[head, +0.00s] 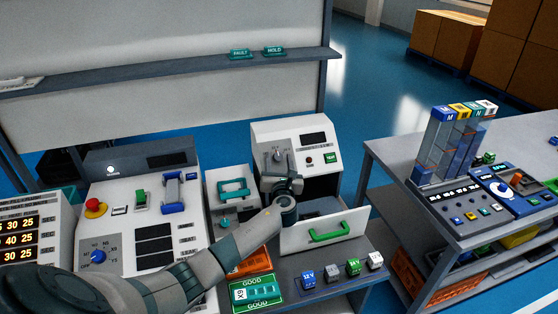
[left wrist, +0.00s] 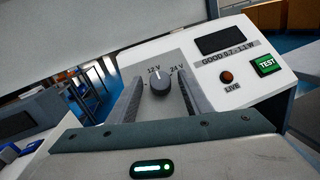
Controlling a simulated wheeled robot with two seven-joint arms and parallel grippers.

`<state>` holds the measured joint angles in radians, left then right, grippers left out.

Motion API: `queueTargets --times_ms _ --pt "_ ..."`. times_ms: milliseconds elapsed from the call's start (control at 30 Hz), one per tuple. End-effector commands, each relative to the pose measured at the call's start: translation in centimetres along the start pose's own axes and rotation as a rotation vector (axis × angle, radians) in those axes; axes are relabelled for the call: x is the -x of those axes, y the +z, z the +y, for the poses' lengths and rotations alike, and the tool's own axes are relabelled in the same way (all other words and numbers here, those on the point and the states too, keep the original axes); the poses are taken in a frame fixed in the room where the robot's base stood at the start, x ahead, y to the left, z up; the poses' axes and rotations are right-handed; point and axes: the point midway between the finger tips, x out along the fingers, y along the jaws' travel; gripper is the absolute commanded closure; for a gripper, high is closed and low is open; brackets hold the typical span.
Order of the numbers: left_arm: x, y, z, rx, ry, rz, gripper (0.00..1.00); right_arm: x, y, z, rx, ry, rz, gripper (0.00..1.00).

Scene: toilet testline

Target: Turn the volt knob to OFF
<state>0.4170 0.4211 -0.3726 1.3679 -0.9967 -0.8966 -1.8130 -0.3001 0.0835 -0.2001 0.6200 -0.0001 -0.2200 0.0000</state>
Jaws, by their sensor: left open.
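The volt knob (left wrist: 159,83) is a dark grey round knob on a white tester panel (left wrist: 205,58). Its white mark points up, between the labels 12 V on the left and 24 V on the right. No OFF label shows. My left gripper (left wrist: 158,98) is open, with one finger on each side of the knob; I cannot tell whether they touch it. In the head view my left gripper (head: 279,168) is in front of the tester (head: 262,130), and the knob (head: 278,155) shows just above it. My right gripper is in neither view.
A dark display (left wrist: 220,39), a red LIVE lamp (left wrist: 227,76) and a green TEST button (left wrist: 267,65) are right of the knob. A control panel (head: 140,225) is at left.

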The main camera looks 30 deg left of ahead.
Motion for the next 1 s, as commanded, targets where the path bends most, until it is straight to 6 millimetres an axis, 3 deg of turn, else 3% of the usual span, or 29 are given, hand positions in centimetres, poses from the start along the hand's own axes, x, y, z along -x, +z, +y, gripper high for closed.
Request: queueTargets --times_ms 200,367,733,1000 --pt "0.0 0.0 0.0 0.000 0.000 0.000 0.57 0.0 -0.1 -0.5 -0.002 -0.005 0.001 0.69" --pt "0.0 0.0 0.0 0.000 0.000 0.000 0.95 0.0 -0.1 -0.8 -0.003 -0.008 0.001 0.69" --pt "0.1 -0.2 -0.1 0.019 0.020 0.000 0.96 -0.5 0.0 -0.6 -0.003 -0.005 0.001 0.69" --pt "0.1 -0.4 -0.5 0.103 0.104 -0.004 0.96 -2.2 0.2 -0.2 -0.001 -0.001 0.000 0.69"
